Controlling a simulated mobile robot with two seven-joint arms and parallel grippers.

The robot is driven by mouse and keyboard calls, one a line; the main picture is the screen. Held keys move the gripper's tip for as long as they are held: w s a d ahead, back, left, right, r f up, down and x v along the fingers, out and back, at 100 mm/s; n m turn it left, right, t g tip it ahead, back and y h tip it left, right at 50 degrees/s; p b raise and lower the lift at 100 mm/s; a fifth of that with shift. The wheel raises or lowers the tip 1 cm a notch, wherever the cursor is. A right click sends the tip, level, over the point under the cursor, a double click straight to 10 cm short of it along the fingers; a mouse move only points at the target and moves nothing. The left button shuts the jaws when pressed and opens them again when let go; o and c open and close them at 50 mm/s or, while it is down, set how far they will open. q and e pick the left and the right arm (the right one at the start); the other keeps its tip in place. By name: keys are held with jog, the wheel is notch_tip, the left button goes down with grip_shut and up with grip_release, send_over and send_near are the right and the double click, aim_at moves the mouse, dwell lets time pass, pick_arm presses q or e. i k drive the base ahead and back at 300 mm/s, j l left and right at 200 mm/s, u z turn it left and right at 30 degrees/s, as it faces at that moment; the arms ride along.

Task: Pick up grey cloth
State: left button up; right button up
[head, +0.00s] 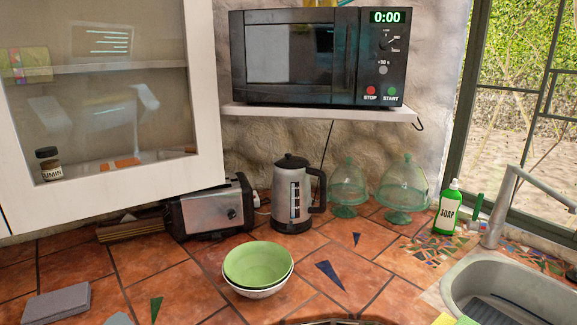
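The grey cloth (57,304) lies folded flat on the terracotta tile counter at the lower left of the head view. Nothing covers or touches it from above. Neither of my grippers is in view.
A green bowl stacked in a white one (258,270) stands right of the cloth. Behind are a toaster (210,210), a kettle (293,198) and glass domes (403,190). A cabinet (125,180) overhangs the left counter. A soap bottle (447,210) and sink (462,282) are right.

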aim_at(49, 308)
jog(key=u, duration=1.5)
